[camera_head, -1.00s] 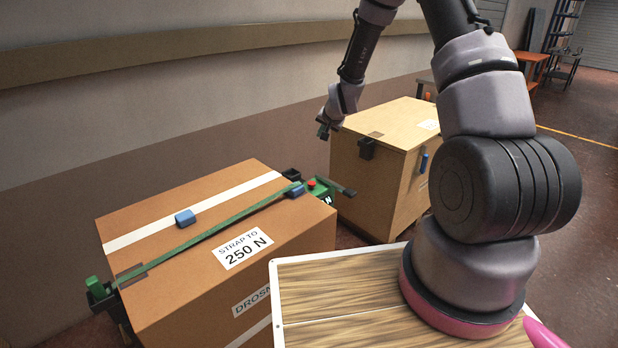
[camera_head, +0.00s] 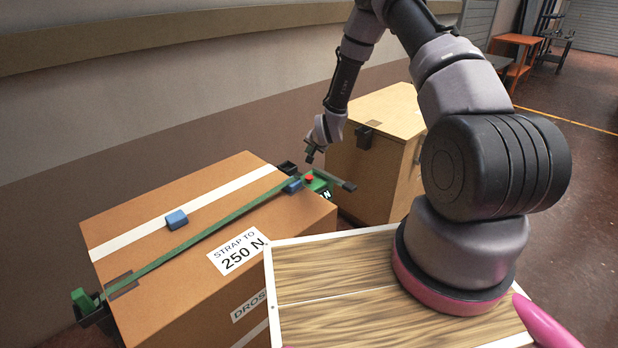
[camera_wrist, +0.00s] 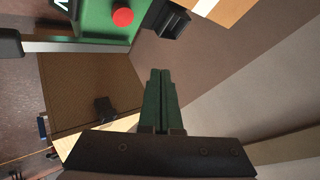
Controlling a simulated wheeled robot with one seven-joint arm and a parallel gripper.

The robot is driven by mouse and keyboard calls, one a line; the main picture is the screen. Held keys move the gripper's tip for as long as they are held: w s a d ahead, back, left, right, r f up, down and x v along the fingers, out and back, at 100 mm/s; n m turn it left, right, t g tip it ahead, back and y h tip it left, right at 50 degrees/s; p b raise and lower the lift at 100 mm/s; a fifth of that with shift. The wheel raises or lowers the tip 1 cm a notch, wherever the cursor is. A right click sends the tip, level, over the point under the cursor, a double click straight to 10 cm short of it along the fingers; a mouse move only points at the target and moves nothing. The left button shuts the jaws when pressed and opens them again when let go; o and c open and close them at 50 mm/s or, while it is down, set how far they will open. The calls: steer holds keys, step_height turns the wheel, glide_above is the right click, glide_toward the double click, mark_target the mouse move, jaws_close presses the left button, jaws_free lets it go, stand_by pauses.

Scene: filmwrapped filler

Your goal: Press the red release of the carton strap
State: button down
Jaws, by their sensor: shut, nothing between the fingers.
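The red release (camera_head: 309,179) is a round red button on the green strap tensioner (camera_head: 321,186) at the far right corner of the large carton (camera_head: 190,225). A green strap (camera_head: 215,231) runs across the carton's top to it. In the wrist view, the red release (camera_wrist: 122,16) shows near the top, on the green housing (camera_wrist: 100,22). My gripper (camera_head: 310,157) is shut and empty, just above and behind the release in the head view, apart from it. In the wrist view, its green fingers (camera_wrist: 160,75) point toward the top, with the release ahead and to the left.
A blue block (camera_head: 177,219) sits on the carton's top, and a smaller blue piece (camera_head: 292,186) lies beside the tensioner. A black lever (camera_head: 345,185) sticks out from the tensioner. A wooden box (camera_head: 385,125) stands behind. A wall runs along the back left.

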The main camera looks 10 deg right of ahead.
mark_target(308, 176)
steer(key=shift+f, duration=4.3)
steer(key=shift+f, duration=0.1)
steer(key=shift+f, duration=0.3)
steer(key=shift+s+f, duration=0.1)
steer(key=shift+f, duration=0.8)
steer(key=shift+r, duration=1.3)
steer(key=shift+r, duration=2.55)
